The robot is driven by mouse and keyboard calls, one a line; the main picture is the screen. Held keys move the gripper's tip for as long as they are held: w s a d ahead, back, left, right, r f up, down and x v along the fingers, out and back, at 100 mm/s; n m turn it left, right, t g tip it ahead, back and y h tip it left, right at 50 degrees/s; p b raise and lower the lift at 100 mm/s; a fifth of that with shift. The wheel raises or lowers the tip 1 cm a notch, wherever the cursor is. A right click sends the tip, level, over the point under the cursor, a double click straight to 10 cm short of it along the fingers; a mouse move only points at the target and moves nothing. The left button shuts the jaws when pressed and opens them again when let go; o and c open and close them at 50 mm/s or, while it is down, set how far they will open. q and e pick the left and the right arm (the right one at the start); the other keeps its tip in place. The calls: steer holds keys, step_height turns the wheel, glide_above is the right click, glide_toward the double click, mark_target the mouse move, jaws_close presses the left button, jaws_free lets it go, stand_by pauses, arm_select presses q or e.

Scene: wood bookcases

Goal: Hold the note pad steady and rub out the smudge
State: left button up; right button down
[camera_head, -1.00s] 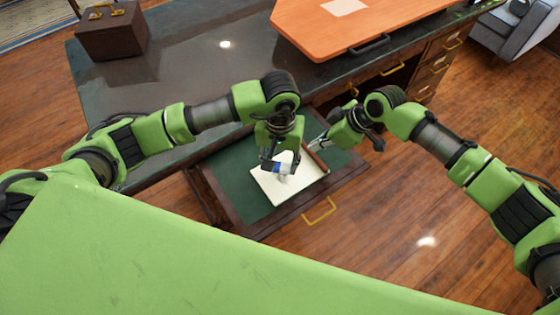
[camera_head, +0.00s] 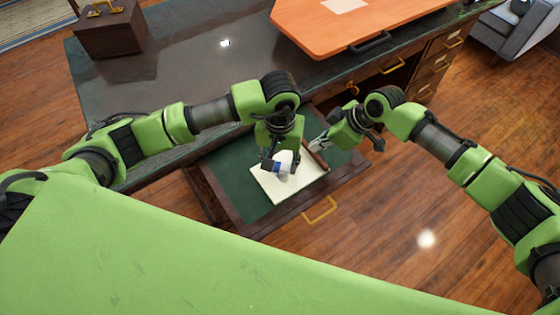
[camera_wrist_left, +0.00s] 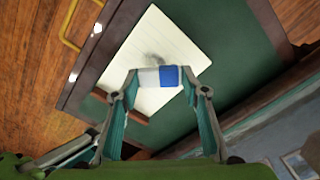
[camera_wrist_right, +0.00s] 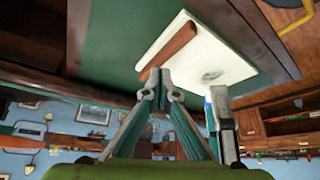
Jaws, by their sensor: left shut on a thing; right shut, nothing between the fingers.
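The cream note pad (camera_head: 281,190) lies in the open drawer, with a brown strip (camera_wrist_right: 168,52) along one edge. A grey smudge (camera_wrist_left: 154,60) shows on the page in the left wrist view, just beyond the eraser; it also shows in the right wrist view (camera_wrist_right: 211,75). My left gripper (camera_head: 280,167) is shut on a blue and white eraser (camera_wrist_left: 160,77) over the pad. I cannot tell whether the eraser touches the paper. My right gripper (camera_wrist_right: 160,76) is shut and empty, its tips at the brown strip; contact there is unclear.
The drawer has a green lining (camera_head: 232,170), dark wooden walls and a brass handle (camera_head: 320,210). The dark desk top (camera_head: 180,75) holds a brown box (camera_head: 110,32) and an orange board (camera_head: 350,25). Wooden floor lies clear in front.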

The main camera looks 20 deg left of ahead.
arm_select(q)
steer(key=shift+f, duration=0.15)
arm_select(e)
steer(key=shift+f, duration=0.2)
stand_by(0.3)
arm_select(q)
steer(key=shift+f+b, duration=0.25)
steer(key=shift+b, duration=0.2)
arm_select(e)
steer(key=shift+f, duration=0.4)
